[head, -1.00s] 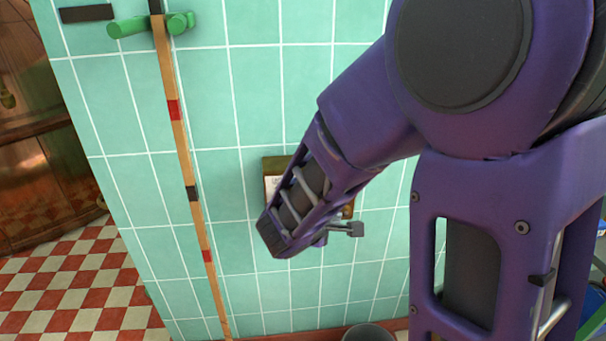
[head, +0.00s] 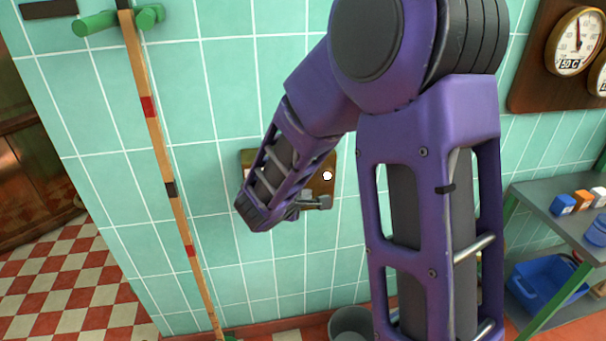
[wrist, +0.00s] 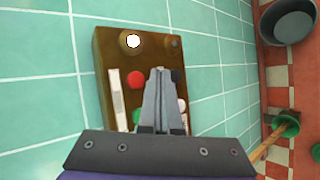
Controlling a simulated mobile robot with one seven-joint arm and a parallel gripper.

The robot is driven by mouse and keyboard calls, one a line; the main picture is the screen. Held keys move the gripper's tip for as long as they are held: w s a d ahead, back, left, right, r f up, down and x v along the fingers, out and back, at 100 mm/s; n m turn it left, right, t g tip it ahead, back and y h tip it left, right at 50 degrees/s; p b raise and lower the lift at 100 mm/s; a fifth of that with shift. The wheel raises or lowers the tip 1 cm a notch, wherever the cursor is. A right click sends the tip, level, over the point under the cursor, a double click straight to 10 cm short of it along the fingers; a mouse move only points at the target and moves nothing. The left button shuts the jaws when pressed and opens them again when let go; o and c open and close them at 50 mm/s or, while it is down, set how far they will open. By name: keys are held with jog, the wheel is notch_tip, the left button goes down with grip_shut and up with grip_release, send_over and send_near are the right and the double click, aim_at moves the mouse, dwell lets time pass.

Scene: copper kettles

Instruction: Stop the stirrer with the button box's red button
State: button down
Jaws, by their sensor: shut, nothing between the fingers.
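The button box (head: 331,160) is a brown panel on the tiled wall, mostly hidden behind my arm in the head view. In the wrist view the button box (wrist: 107,48) shows more fully. Its red button (wrist: 135,80) lies just left of my fingertips, uncovered. A white round lamp (wrist: 133,41) is near one end, and a black button (wrist: 176,76) lies right of the fingers. A green button (wrist: 137,116) is partly hidden. My gripper (wrist: 159,71) is shut and empty, in front of the box; contact cannot be told. It also shows in the head view (head: 325,201).
A striped wooden pole (head: 158,140) stands against the wall to the left, by a green handle (head: 120,20). A grey bin (head: 351,323) is on the floor below. A shelf (head: 545,210) with small blocks and a gauge board (head: 540,60) are at right.

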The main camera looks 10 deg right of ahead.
jog(key=shift+w+b, duration=0.45)
jog(key=shift+w, duration=1.2)
dwell(0.8)
jog(key=shift+w+b, duration=0.4)
jog(key=shift+b, duration=0.05)
